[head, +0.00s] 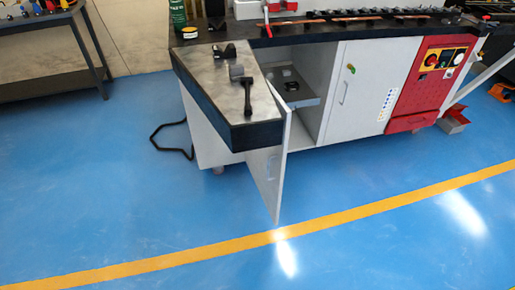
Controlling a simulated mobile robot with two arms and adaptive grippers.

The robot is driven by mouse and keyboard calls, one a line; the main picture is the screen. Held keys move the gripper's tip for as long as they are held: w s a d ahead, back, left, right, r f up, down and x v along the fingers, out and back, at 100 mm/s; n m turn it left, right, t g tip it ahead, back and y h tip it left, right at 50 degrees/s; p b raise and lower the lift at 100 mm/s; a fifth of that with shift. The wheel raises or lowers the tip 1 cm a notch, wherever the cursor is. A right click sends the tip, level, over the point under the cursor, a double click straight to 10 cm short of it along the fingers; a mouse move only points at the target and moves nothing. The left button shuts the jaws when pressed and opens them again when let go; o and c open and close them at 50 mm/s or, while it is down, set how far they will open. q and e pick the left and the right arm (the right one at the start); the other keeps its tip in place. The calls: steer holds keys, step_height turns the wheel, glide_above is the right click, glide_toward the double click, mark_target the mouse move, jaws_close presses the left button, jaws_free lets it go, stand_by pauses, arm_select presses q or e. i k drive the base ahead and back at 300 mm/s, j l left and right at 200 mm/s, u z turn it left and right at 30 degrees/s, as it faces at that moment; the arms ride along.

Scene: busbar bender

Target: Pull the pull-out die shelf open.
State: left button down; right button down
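The pull-out die shelf (308,101) is a grey panel inside the open cabinet of the bench. A small dark die (292,86) lies on it, with a paler item behind. The shelf sits within the cabinet opening; its left part is hidden by the worktop and the cabinet door (266,178). This door stands swung open towards the front. Neither of my grippers is in view.
A dark-edged worktop (212,85) with loose tools juts forward left of the opening. A closed door (352,95) and a red control panel (428,80) are to the right. A black cable loop (160,148) lies at left. The blue floor in front is clear.

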mark_target(305, 98)
steer(key=i+l+u, duration=0.1)
steer(key=i+l, duration=0.3)
steer(key=i+l+u, duration=0.1)
steer(key=i+l, duration=0.25)
steer(key=l, duration=0.25)
